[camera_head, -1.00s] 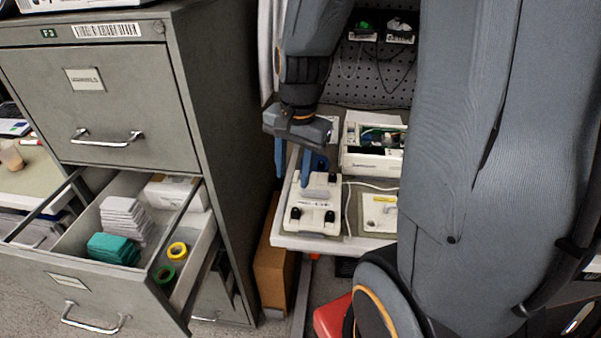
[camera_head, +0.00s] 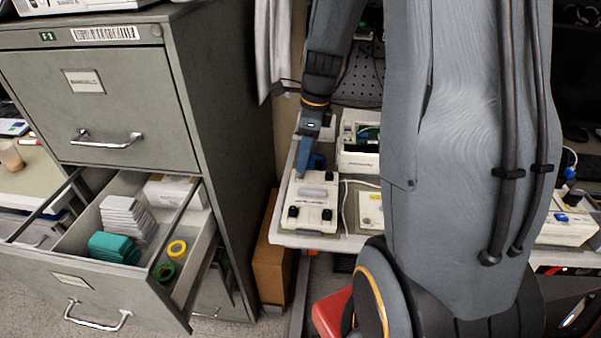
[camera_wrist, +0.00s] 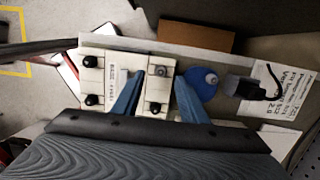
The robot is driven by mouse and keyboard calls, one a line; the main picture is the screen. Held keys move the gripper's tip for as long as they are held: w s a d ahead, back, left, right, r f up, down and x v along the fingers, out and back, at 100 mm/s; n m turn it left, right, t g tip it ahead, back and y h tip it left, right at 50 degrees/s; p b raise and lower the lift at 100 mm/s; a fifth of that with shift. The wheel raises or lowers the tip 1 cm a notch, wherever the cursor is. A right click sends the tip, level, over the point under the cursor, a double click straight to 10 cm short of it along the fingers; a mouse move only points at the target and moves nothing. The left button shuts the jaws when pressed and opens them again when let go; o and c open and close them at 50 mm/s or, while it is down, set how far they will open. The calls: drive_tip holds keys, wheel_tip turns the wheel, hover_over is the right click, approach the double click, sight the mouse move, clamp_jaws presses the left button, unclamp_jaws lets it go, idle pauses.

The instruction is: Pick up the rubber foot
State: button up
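A white pump unit (camera_head: 316,194) lies on the bench with several black rubber feet facing up. Two feet, the left front one (camera_head: 294,211) and the right front one (camera_head: 327,214), are clear in the head view. In the wrist view the unit (camera_wrist: 117,68) shows two feet on its left, one upper (camera_wrist: 90,61) and one lower (camera_wrist: 91,100). Another foot (camera_wrist: 155,107) shows between my blue fingers. A grey round fitting (camera_wrist: 162,71) sits above it. My gripper (camera_wrist: 158,85) is open over the unit, with nothing visibly held. Its height above the foot is unclear.
A blue disc (camera_wrist: 201,82) and a black part (camera_wrist: 238,87) lie right of the unit in the wrist view. A white box (camera_head: 360,155) stands behind it. The open cabinet drawer (camera_head: 92,285) is on the left. A cable runs beside the unit.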

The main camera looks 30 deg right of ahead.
drive_tip(key=shift+w+a+f+p, duration=0.15)
drive_tip(key=shift+f+p, duration=0.1)
drive_tip(key=shift+f, duration=0.75)
drive_tip(key=shift+w+a+f+p, duration=0.1)
drive_tip(key=shift+f+p, duration=0.15)
drive_tip(key=shift+f, duration=0.75)
clamp_jaws()
